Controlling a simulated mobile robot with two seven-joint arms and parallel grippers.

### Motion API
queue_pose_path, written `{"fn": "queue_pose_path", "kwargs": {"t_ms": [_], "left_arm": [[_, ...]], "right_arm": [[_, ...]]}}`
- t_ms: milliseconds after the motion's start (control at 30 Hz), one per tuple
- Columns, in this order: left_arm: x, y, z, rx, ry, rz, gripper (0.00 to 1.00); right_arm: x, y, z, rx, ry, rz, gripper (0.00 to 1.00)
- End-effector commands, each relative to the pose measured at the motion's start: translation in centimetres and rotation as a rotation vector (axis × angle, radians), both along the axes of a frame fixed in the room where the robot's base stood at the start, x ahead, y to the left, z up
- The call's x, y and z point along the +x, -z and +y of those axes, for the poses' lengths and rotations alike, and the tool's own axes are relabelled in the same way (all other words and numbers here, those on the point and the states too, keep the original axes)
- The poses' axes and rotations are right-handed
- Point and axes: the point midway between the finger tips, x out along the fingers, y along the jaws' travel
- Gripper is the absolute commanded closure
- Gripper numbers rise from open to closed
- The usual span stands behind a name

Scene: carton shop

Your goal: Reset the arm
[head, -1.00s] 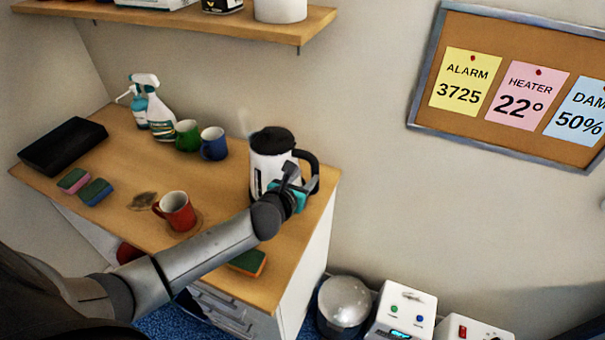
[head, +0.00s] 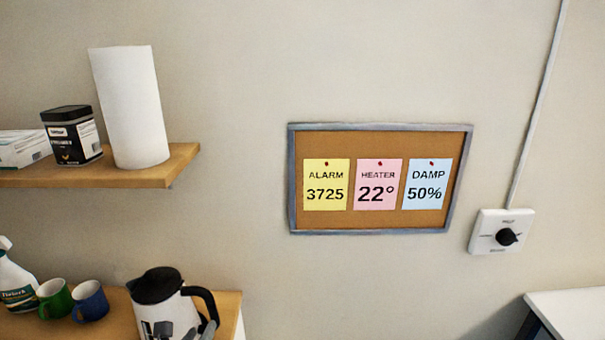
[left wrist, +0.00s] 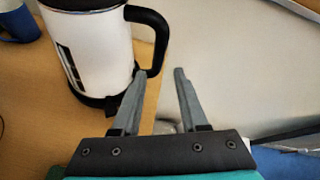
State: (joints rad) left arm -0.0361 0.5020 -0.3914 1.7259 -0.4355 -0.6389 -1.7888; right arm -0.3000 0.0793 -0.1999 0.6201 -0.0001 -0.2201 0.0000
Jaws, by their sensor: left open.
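My left gripper (left wrist: 160,74) is open and empty in the left wrist view, its two grey fingers apart. The white kettle (left wrist: 95,45) with its black handle (left wrist: 160,30) stands on the wooden counter just beyond the fingers. The lower end of the handle is close to the left fingertip; I cannot tell whether they touch. In the head view the kettle (head: 160,305) is at the bottom edge, and part of my left gripper (head: 188,330) shows in front of it. The rest of my left arm is out of the frame. My right gripper is not in view.
A green mug (head: 54,298), a blue mug (head: 90,301) and a spray bottle (head: 15,282) stand left of the kettle. A shelf (head: 175,165) holds a paper roll (head: 130,110). A pinboard (head: 380,225) and a dial switch (head: 502,232) are on the wall.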

Motion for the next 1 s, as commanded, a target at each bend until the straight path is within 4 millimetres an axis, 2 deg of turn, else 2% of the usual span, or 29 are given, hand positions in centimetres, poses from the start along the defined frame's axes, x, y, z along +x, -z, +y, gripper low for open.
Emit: {"fn": "queue_pose_path", "kwargs": {"t_ms": [33,200,500,700,1000], "left_arm": [[-1.3,0.3,-0.7,-0.133,-0.079,0.019,0.57],[-5.9,1.3,-2.3,-0.58,-0.403,0.088,0.57],[-15.2,1.8,-4.8,-1.249,-1.062,0.186,0.57],[-20.3,1.3,-6.1,-1.517,-1.453,0.206,0.57],[-25.6,0.1,-7.3,-1.712,-1.882,0.185,0.57]], "right_arm": [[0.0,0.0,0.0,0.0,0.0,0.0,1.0],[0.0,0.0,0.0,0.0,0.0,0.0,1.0],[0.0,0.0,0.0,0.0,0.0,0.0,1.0],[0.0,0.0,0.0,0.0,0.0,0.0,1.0],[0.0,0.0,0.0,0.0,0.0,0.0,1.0]]}}
